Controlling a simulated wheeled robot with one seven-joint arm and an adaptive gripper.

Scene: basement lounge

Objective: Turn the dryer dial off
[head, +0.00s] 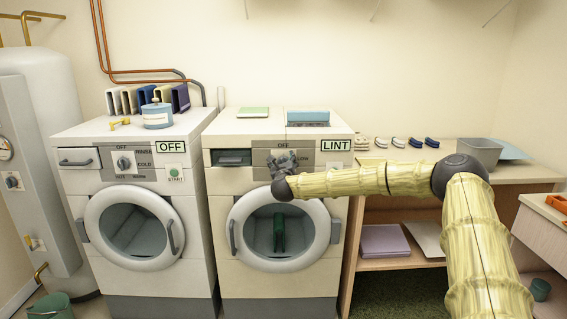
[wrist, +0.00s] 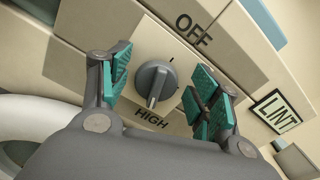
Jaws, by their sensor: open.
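The dryer (head: 237,178) is the right-hand white machine, with a round door and a LINT label. Its grey dial (wrist: 155,82) shows in the wrist view on a beige panel, between OFF above and HIGH below. The dial's raised grip lies along the line between these words, its near end toward HIGH; I cannot tell which end is the pointer. My gripper (wrist: 163,88) is open, its teal-padded fingers on either side of the dial, apart from it. In the head view my gripper (head: 284,162) is at the dryer's panel and hides the dial.
A washer (head: 90,186) with its own dial (head: 124,163) and an OFF label stands left of the dryer. A pale green item (head: 253,112) and a blue box (head: 307,117) lie on the dryer. A wooden counter (head: 500,172) with a grey bin (head: 480,152) stands at right.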

